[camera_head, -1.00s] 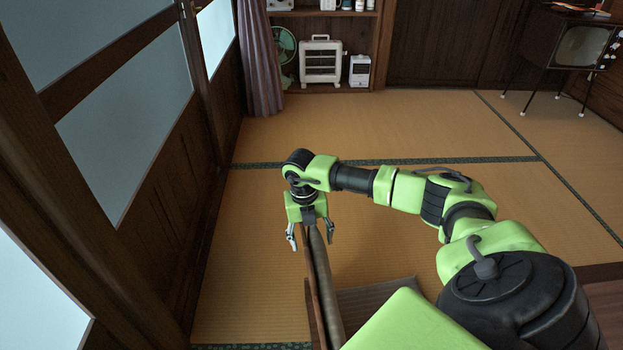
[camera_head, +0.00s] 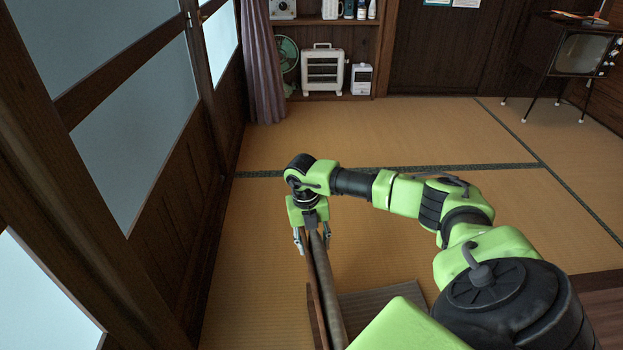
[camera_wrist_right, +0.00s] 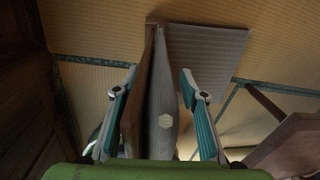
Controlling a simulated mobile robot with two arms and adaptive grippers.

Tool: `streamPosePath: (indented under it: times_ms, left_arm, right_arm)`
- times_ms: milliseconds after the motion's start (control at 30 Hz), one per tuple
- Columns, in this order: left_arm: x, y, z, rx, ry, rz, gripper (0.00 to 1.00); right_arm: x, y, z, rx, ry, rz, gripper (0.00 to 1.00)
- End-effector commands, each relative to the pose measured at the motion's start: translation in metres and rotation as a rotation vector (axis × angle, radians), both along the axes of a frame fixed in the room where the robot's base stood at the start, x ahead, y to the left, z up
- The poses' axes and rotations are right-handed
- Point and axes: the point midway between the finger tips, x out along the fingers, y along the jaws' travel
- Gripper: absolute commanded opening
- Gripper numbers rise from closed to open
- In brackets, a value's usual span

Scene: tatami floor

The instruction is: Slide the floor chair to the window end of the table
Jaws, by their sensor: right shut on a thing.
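The floor chair has a thin wooden back with a grey cushion, seen nearly edge-on in the head view (camera_head: 323,285). Its flat grey seat (camera_head: 385,305) lies on the tatami to the right of the back. My right gripper (camera_head: 313,238) points down and is shut on the top of the chair back, one finger on each side. The right wrist view shows the chair back (camera_wrist_right: 162,105) between the fingers and the seat beyond. A brown wooden table with a leg (camera_wrist_right: 290,148) shows partly at its lower right. My left gripper is not in view.
Window panels in dark wood (camera_head: 130,120) line the left side. A curtain (camera_head: 262,65), a shelf with a white heater (camera_head: 323,70) and a green fan (camera_head: 288,55) stand at the back. A television on legs (camera_head: 580,52) is far right. Tatami (camera_head: 400,130) beyond the chair is clear.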

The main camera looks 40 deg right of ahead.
Motion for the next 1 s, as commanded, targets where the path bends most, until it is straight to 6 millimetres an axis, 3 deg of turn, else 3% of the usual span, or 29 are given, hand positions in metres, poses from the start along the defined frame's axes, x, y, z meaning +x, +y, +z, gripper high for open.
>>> streamPosePath:
  times_ms: [400,433,500,833,1000]
  left_arm:
    - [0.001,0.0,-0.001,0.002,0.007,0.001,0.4]
    - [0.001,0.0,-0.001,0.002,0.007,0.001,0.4]
    - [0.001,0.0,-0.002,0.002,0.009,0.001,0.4]
    - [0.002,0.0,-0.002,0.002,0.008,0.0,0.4]
    - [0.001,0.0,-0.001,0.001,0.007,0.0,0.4]
  right_arm:
    - [0.007,0.001,0.003,0.014,-0.021,0.001,0.0]
    - [0.007,0.001,0.003,0.014,-0.021,0.001,0.44]
    - [0.007,0.001,0.003,0.012,-0.02,0.001,0.59]
    - [0.004,-0.002,0.002,0.007,-0.012,-0.002,0.59]
    - [0.005,-0.001,0.018,0.006,-0.015,-0.002,0.59]
